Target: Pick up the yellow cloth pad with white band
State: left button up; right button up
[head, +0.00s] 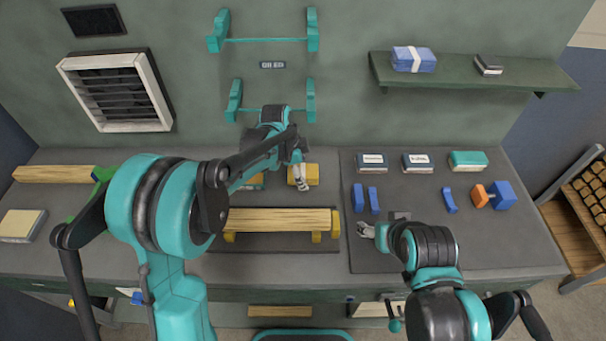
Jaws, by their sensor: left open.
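A pale yellow pad (22,225) with a lighter band along its side lies flat at the left end of the bench. It looks like the yellow cloth pad, though the band is too small to make out well. My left gripper (300,182) is open, well to the right of the pad, in front of a yellow block (312,173) behind the long wooden piece. I cannot tell whether it touches the block. My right gripper (362,231) is low over the right mat, far from the pad; its jaws are too small to read.
A wooden piece (280,220) rests on yellow supports mid-bench. Blue parts (373,200), boxes (418,163) and a teal case (467,161) stand on the right mat (420,190). A green shelf (470,74) holds a blue banded stack (413,59). A wood bar (55,174) lies behind the pad.

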pick_arm(q)
jog(key=shift+f, duration=0.25)
dwell(0.3)
jog(key=c, duration=1.2)
jog(key=shift+r, duration=0.1)
jog(key=shift+r, duration=0.2)
jog(key=shift+s+r+p, duration=0.2)
jog(key=shift+r+p, duration=0.4)
jog(key=shift+r, duration=0.15)
jog(key=s, duration=0.2)
jog(key=s+p, duration=0.1)
jog(key=s, duration=0.4)
jog(key=shift+s+r+p, duration=0.35)
jog(key=shift+s, duration=0.05)
notch_tip(320, 180, up, 13)
jog(key=p, duration=0.3)
jog(key=shift+w+f+p, duration=0.1)
jog(key=shift+p, duration=0.3)
